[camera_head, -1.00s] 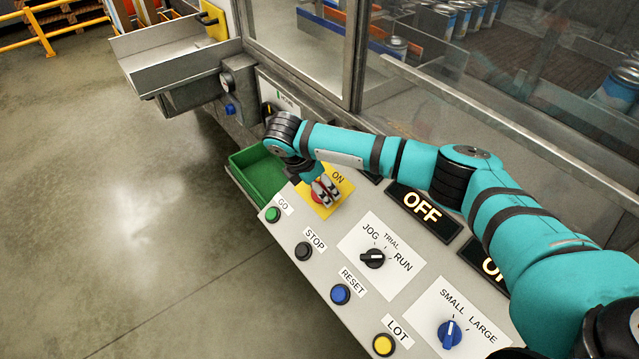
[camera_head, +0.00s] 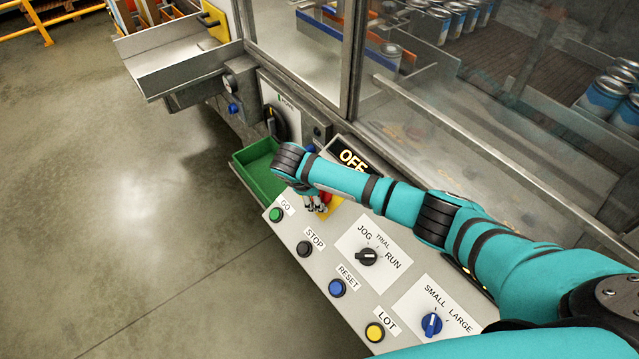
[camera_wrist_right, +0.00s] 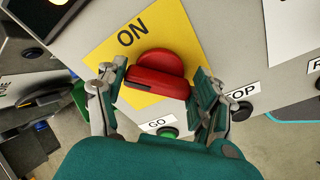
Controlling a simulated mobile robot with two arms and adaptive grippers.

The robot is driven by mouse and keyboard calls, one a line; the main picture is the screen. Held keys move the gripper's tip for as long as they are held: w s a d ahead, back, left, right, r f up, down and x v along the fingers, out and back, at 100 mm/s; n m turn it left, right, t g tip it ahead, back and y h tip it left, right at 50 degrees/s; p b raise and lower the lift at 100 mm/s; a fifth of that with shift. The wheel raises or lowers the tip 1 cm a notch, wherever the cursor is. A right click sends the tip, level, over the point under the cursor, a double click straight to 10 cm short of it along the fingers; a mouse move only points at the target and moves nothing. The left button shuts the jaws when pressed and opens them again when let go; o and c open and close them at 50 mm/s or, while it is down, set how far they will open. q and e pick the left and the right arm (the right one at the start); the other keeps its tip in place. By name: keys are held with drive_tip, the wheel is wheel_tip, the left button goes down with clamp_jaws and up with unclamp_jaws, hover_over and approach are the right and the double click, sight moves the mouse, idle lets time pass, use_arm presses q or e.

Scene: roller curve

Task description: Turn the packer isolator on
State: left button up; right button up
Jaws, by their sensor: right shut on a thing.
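The packer isolator is a red rotary knob (camera_wrist_right: 168,66) on a yellow plate (camera_wrist_right: 108,48) marked ON, in the right wrist view. Its raised bar lies nearly level across that picture. My right gripper (camera_wrist_right: 157,86) is shut on the knob, with one finger on either side of the bar. In the head view my right gripper (camera_head: 316,204) reaches down to the panel's far left end. There the arm hides the knob and most of the yellow plate (camera_head: 331,208). A display above it (camera_head: 352,158) reads OFF. My left gripper is not in view.
Close by are the GO button (camera_head: 277,214), STOP button (camera_head: 304,248), RESET button (camera_head: 337,288) and JOG/RUN selector (camera_head: 367,257). A green tray (camera_head: 257,170) adjoins the panel's left end. A black rotary switch (camera_head: 275,122) is behind. Floor on the left is open.

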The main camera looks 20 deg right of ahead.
drive_tip(key=m+p, duration=0.2)
drive_tip(key=m, duration=0.2)
drive_tip(key=shift+s+a, duration=0.15)
drive_tip(key=shift+m+t+h+p, duration=0.35)
drive_tip(key=shift+m+p, duration=0.2)
drive_tip(key=shift+m, duration=1.55)
drive_tip(key=o, duration=1.2)
drive_tip(key=shift+f, duration=0.1)
drive_tip(key=v, duration=1.2)
